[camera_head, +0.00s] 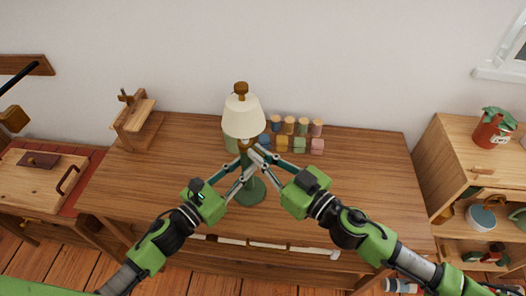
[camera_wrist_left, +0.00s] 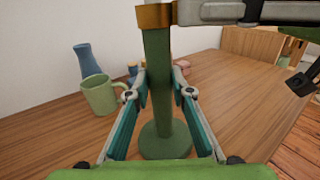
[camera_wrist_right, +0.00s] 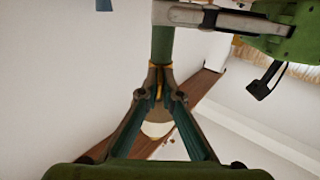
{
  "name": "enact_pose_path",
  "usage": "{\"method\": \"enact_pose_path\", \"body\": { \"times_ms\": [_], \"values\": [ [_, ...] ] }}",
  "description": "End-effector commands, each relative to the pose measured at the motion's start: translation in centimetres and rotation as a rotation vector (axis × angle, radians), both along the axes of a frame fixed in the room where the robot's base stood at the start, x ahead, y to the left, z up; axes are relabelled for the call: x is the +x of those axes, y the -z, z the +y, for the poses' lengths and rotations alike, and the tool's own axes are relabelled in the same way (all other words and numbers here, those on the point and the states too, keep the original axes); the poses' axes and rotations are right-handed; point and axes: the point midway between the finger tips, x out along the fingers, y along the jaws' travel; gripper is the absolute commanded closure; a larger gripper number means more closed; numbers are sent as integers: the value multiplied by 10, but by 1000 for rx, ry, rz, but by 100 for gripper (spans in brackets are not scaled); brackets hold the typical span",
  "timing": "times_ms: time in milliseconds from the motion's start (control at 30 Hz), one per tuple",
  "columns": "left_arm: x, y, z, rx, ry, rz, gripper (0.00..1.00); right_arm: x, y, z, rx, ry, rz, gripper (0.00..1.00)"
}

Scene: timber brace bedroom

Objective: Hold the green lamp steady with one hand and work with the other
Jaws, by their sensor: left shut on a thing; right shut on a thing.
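The green lamp stands upright on the wooden table, with a cream shade (camera_head: 243,118), a wooden knob on top and a round green base (camera_head: 251,191). My left gripper (camera_head: 245,168) is shut on the green stem (camera_wrist_left: 158,105), above the base. My right gripper (camera_head: 256,152) reaches in from the right, higher up under the shade. In the right wrist view, its fingers (camera_wrist_right: 158,80) close on the brass-coloured collar (camera_wrist_right: 153,75) between stem and shade. My fingers partly hide the upper stem and collar in the head view.
A wooden stand (camera_head: 134,120) is at the back left. The table's right side (camera_head: 370,180) is clear. A shelf unit stands right.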

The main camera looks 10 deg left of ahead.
Motion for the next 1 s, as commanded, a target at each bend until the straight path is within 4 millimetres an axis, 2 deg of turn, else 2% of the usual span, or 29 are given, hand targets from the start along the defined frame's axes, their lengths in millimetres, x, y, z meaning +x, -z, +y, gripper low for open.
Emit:
{"method": "enact_pose_path", "body": {
  "times_ms": [100, 500, 1000],
  "values": [
    [-1, 0, -1, -2, 3, -1, 100, -7, -1, 7, 12, 81, 8, 100],
    [-1, 0, -2, -1, 4, 0, 100, -14, -3, 18, 13, 343, 8, 100],
    [-1, 0, -2, -1, 5, 1, 100, -16, -5, 25, 11, 537, 0, 100]
  ]
}}
